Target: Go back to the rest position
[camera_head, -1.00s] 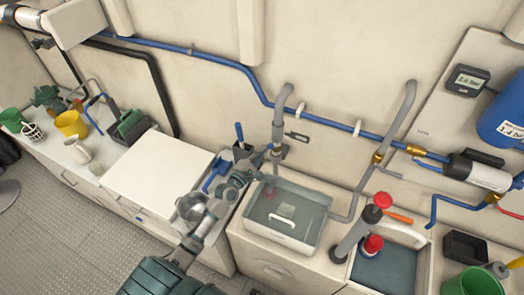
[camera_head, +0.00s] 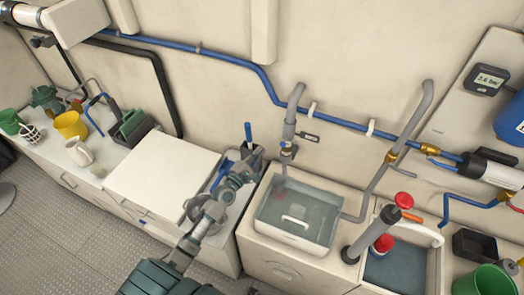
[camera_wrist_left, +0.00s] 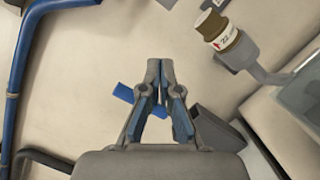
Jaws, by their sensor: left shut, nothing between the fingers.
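My left gripper (camera_head: 256,153) is shut and empty. In the head view it hangs over the narrow bay between the white counter lid and the clear water box, near a dark holder with a blue-handled tool. In the left wrist view my left gripper (camera_wrist_left: 158,66) shows with its fingertips together. A blue handle (camera_wrist_left: 124,93) shows behind the fingers, and I see nothing held. My right gripper is in neither view.
The clear water box (camera_head: 297,215) stands right of my arm. A grey pipe with a valve (camera_head: 289,150) rises behind it. A red-topped pump (camera_head: 380,230) leans over the right basin. The white lid (camera_head: 163,170) is bare.

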